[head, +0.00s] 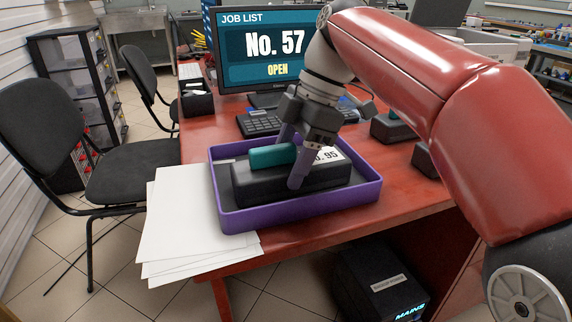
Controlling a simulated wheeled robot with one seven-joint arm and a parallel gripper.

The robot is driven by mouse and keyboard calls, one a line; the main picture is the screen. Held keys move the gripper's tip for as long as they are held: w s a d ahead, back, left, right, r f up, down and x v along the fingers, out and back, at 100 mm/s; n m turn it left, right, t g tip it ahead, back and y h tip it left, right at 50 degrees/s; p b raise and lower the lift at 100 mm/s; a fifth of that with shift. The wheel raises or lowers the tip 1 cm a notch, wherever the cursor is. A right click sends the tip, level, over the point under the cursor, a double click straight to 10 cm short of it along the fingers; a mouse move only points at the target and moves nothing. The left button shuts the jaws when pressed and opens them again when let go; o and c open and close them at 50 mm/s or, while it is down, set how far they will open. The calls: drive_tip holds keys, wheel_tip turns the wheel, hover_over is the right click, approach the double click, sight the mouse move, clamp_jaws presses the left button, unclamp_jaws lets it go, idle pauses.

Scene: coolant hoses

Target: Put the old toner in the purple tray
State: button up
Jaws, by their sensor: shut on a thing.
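The purple tray (298,212) lies on the red desk near its front left edge. A long black toner cartridge (262,188) with a teal part on top and a white label is within the tray's walls. The label reads "95", its start hidden behind my gripper. My gripper (291,166) points down from above and is shut on the toner, one finger on the near side and the other partly hidden behind. I cannot tell whether the toner's underside touches the tray floor.
White papers (188,225) lie left of the tray, overhanging the desk edge. A monitor (268,50) reading "JOB LIST No. 57 OPEN" and a keyboard (259,123) stand behind. Dark blocks (391,129) sit to the right, partly behind my arm. Black chairs (130,176) stand at left.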

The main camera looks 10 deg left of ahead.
drive_tip(key=o, duration=1.4)
drive_tip(key=shift+f, duration=0.1)
